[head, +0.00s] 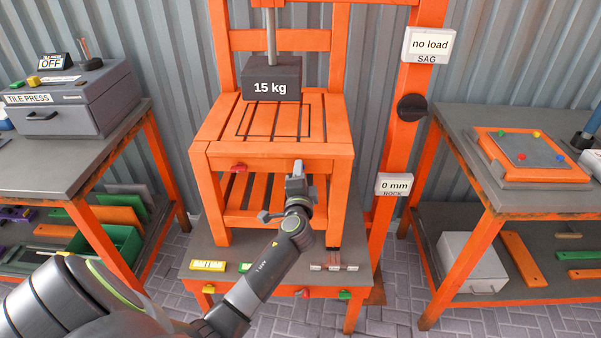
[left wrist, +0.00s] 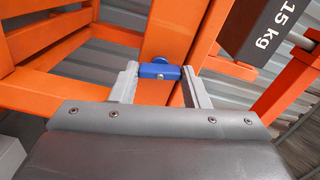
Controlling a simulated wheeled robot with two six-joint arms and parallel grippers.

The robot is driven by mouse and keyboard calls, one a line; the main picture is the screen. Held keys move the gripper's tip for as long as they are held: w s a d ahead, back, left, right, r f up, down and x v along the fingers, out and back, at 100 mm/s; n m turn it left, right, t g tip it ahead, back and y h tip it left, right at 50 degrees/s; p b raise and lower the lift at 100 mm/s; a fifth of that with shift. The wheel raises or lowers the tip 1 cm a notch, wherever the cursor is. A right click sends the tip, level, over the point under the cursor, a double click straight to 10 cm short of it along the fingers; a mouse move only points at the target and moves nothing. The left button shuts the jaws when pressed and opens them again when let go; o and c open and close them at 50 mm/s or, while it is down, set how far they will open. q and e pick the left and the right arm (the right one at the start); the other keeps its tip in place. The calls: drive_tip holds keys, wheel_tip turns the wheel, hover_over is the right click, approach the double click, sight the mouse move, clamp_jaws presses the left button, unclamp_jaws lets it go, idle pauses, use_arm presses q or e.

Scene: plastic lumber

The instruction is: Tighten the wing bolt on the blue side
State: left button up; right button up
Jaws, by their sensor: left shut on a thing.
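The orange slatted seat (head: 222,120) stands on a low grey table in the middle. In the left wrist view, the blue wing bolt (left wrist: 160,71) sits on an orange post between my left gripper's two fingers (left wrist: 160,82), which are shut on its wings. In the head view my left gripper (head: 297,178) is at the seat's front right corner and hides the blue bolt. A red wing bolt (head: 238,168) shows on the front left of the seat's rail. My right gripper is out of view.
A grey 15 kg weight (head: 272,85) is over the seat. Signs read no load (head: 430,45) and 0 mm (head: 394,184). A yellow level (head: 208,265) lies on the low table (head: 215,287). Workbenches with tools stand at left and right.

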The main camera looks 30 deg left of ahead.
use_arm(q)
drive_tip(key=shift+m+p, duration=4.45)
drive_tip(key=shift+m, duration=5.55)
drive_tip(key=o, duration=1)
